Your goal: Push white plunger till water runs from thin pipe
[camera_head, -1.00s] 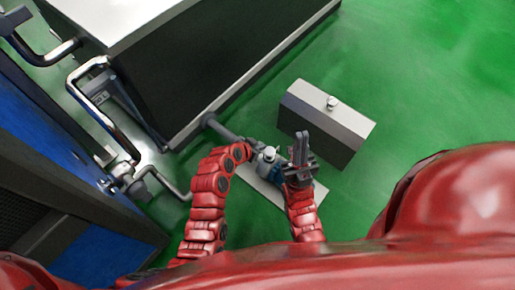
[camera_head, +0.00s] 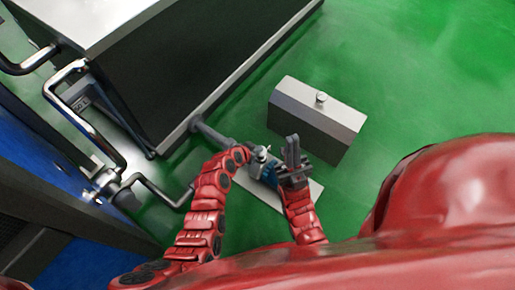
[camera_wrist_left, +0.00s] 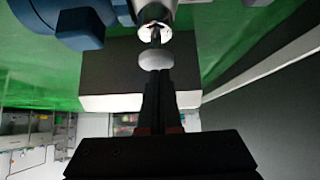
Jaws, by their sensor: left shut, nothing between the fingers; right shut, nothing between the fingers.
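The white plunger (camera_wrist_left: 156,57) is a small pale round knob in the left wrist view, directly beyond my left fingertips. Whether they touch it I cannot tell. A dark stem joins it to a pale fitting above. Beside that is a blue pump part (camera_wrist_left: 82,28), which also shows in the head view (camera_head: 269,174). My left gripper (camera_wrist_left: 158,76) is shut and empty; its arm ends beside the pump in the head view. My right gripper (camera_head: 293,150) is shut and empty just right of the pump, fingers pointing up the picture. I cannot make out the thin pipe or any running water.
The pump stands on a pale plate (camera_head: 312,192) on the green floor. A grey box (camera_head: 308,105) with a knob on top stands behind my right gripper. A big dark machine (camera_head: 200,65) and bent metal pipes (camera_head: 88,118) are at left. Green floor at right is free.

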